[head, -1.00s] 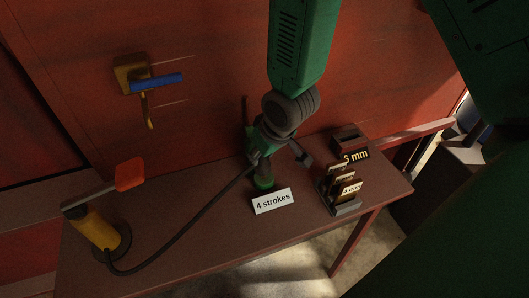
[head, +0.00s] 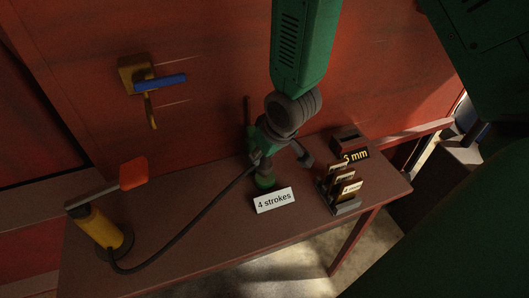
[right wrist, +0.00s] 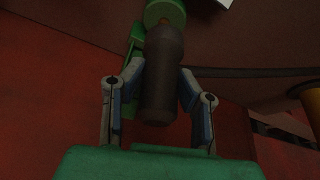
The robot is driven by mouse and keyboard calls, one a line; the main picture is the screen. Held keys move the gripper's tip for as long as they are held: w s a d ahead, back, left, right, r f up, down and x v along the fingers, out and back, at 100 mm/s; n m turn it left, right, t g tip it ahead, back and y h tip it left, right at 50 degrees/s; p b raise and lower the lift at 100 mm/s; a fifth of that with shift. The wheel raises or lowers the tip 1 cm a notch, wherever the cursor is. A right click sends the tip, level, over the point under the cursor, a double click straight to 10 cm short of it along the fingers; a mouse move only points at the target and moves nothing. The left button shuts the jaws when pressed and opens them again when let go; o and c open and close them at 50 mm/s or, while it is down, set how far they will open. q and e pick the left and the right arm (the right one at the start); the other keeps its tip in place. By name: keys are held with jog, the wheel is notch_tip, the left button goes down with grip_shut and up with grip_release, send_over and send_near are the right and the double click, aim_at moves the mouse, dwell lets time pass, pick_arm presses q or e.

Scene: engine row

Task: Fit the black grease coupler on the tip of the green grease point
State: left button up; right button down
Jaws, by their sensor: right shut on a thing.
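My right gripper (head: 279,153) is above the table beside the "4 strokes" sign. In the right wrist view its fingers (right wrist: 160,92) are shut on the black grease coupler (right wrist: 164,78), a dark cylinder. The coupler's far end meets or overlaps a round green part (right wrist: 165,12), which looks like the green grease point. I cannot tell whether the coupler is seated on its tip. In the head view the green grease point (head: 265,182) shows low, under the gripper. The coupler is mostly hidden there by the fingers. My left gripper is not in view.
A black hose (head: 190,232) runs from a yellow grease pump (head: 98,230) with an orange handle (head: 133,173) toward the gripper. A "4 strokes" sign (head: 274,200) and a card rack (head: 346,208) stand on the table (head: 215,235). A blue-handled brass fitting (head: 158,84) is on the red wall.

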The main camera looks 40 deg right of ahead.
jog(key=shift+a, duration=0.15)
jog(key=shift+d+f, duration=0.1)
jog(key=shift+d, duration=0.25)
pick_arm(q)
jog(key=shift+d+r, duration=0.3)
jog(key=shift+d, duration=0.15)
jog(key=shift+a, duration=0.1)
pick_arm(e)
jog(key=shift+a, duration=0.15)
jog(key=shift+a, duration=0.1)
pick_arm(q)
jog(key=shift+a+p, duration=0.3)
jog(key=shift+p, duration=0.05)
pick_arm(e)
jog(key=shift+a, duration=0.1)
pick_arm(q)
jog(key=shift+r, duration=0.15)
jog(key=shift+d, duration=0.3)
pick_arm(e)
jog(key=shift+d, duration=0.4)
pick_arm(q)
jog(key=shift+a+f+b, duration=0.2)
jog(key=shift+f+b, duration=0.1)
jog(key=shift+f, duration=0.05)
pick_arm(e)
jog(key=shift+a+f, duration=0.25)
jog(key=shift+f, duration=0.3)
